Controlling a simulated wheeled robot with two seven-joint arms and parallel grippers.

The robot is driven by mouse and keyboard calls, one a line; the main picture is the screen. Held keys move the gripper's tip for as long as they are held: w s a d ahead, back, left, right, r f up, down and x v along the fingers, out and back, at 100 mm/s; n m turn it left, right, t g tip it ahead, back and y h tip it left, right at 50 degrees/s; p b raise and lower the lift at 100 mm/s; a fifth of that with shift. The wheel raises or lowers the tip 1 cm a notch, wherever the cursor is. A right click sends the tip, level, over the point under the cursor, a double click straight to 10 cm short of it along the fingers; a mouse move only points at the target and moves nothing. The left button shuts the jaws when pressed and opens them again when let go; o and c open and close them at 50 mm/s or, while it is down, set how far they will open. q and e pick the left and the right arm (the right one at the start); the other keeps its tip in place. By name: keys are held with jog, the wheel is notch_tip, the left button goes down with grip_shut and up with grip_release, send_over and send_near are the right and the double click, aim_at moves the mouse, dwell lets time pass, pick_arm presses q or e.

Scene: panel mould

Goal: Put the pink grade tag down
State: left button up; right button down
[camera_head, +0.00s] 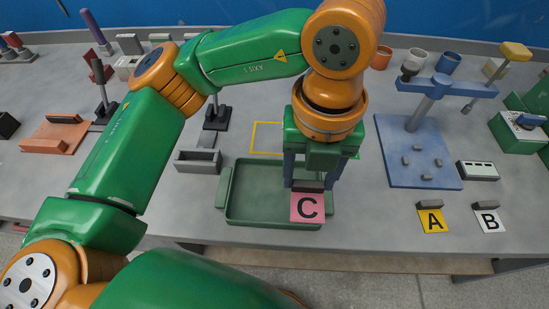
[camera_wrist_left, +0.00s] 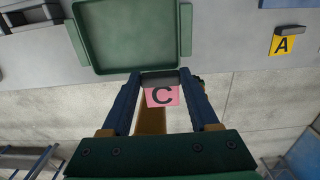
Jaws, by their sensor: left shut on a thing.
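The pink grade tag (camera_head: 308,208) bears a black letter C and has a dark grey grip block along its top. My left gripper (camera_head: 308,187) is shut on this block, with a blue finger on each side. In the head view the tag overlaps the front right part of the green tray (camera_head: 232,190). In the left wrist view the pink tag (camera_wrist_left: 162,97) hangs between the fingers, beside the tray's edge (camera_wrist_left: 128,71). Its height above the table is hard to tell. My right gripper is not in view.
A yellow A tag (camera_head: 432,220) and a white B tag (camera_head: 489,220) lie at the right front. A blue plate (camera_head: 405,170) with a post stands behind them. A yellow outline (camera_head: 264,138) lies behind the tray. Bare table shows between tray and A tag.

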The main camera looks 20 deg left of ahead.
pick_arm(q)
send_over(276, 182)
jog(key=f, duration=0.6)
jog(key=shift+s+d+f, duration=0.1)
jog(key=shift+s+f, duration=0.05)
jog(key=shift+s, duration=0.05)
jog(key=f, duration=0.1)
jog(key=f+p, duration=0.1)
jog(key=f, duration=0.1)
jog(key=shift+w+f, duration=0.2)
jog(key=shift+f, duration=0.45)
jog(key=o, duration=1.3)
jog(key=shift+o, duration=0.2)
jog(key=shift+r, duration=0.1)
notch_tip(276, 182, up, 12)
jog(key=shift+r, duration=0.15)
